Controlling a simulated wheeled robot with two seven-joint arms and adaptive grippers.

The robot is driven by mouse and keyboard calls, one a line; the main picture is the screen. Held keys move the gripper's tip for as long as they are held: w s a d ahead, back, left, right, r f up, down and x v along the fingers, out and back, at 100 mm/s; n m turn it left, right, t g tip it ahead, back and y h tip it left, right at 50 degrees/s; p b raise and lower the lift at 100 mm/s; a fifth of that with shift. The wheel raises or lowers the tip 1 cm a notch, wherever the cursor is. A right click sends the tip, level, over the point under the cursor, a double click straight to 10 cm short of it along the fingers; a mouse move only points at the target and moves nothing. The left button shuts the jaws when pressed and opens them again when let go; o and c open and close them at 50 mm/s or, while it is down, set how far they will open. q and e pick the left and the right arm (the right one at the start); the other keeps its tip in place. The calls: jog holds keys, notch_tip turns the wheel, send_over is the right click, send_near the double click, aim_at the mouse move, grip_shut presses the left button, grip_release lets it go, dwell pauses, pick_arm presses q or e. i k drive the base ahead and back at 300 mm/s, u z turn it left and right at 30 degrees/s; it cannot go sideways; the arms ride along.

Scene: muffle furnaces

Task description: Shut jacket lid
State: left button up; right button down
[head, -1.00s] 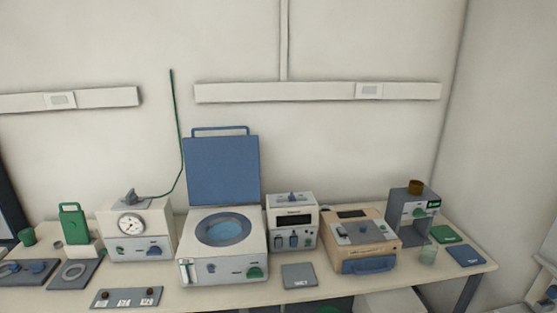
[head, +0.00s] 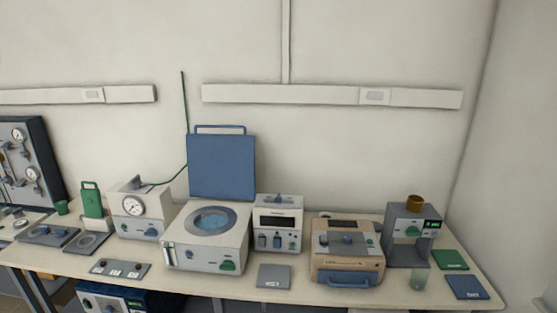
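The blue jacket lid (head: 221,167) stands open, upright at the back of a white box-shaped device (head: 205,257). A blue-grey handle bar (head: 220,129) runs along the lid's top edge. The device's top shows a grey ring around a round blue opening (head: 212,220), uncovered. Its front has a green knob (head: 227,266) and a small gauge at the left. Neither of my grippers shows in the head view.
A dial device (head: 141,211) stands left of the white device, with a green cable rising behind. A display unit (head: 278,223) and a tan device (head: 346,252) stand to the right. A grey pad (head: 274,276) lies in front. The air above the opening is clear.

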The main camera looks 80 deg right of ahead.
aim_at(220, 166)
jog(key=z, duration=1.9)
